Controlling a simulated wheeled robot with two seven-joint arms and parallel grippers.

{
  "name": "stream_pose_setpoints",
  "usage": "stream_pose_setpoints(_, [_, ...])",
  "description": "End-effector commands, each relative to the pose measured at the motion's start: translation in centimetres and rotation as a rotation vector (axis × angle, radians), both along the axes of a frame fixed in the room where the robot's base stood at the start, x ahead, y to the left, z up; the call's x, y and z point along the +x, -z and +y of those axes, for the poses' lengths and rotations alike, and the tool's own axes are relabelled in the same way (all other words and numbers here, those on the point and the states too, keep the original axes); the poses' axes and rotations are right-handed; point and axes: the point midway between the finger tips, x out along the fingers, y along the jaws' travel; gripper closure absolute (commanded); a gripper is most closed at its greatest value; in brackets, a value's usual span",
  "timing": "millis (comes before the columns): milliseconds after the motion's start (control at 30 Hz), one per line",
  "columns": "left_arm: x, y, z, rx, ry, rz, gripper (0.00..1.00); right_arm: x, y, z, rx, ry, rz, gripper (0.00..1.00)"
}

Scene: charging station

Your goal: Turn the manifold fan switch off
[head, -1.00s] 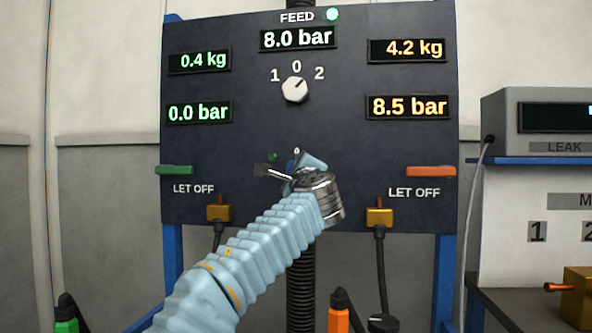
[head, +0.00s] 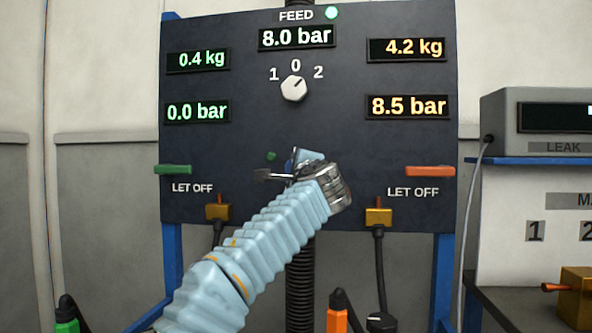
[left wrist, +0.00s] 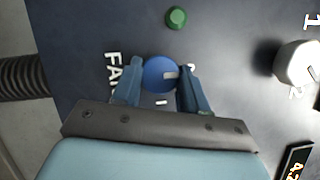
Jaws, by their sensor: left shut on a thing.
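The manifold fan switch is a round blue knob (left wrist: 158,76) with a white pointer bar, on the dark panel beside the partly covered label FAN. Another small white mark sits below the knob. My left gripper (left wrist: 158,86) is shut on the knob, one finger on each side. In the head view my left gripper (head: 290,172) is at the panel's lower middle and hides most of the knob. A small green lamp (left wrist: 177,18) is beside the switch. My right gripper is not in view.
Above is a white selector knob (head: 294,88) marked 1, 0, 2. A green LET OFF lever (head: 173,169) is at left and an orange one (head: 430,171) at right. Brass fittings (head: 218,211) with black hoses hang below. A grey leak meter (head: 540,125) stands right.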

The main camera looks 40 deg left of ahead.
Motion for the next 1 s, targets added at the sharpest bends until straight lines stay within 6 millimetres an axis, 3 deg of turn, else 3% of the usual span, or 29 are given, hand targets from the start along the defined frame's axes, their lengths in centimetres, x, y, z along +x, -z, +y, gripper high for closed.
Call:
stream_pose_setpoints(33, [-0.1, 0.1, 0.1, -0.004, -0.004, 0.000, 0.87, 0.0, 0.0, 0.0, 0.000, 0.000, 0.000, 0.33])
stream_pose_setpoints(67, [-0.1, 0.1, 0.1, -0.004, -0.004, 0.000, 0.55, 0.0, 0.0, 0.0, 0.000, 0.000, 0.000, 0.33])
stream_pose_setpoints(233, [0.0, 0.1, 0.1, -0.002, -0.002, 0.000, 0.31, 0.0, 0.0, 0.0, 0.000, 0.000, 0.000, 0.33])
stream_pose_setpoints(633, [-0.7, 0.3, -0.9, -0.001, 0.002, 0.000, 0.31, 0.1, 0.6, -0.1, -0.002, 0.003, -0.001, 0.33])
stream_pose_setpoints(1000, [-6.1, 1.2, -7.5, -0.001, 0.004, -0.001, 0.31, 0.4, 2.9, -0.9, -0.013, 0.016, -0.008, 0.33])
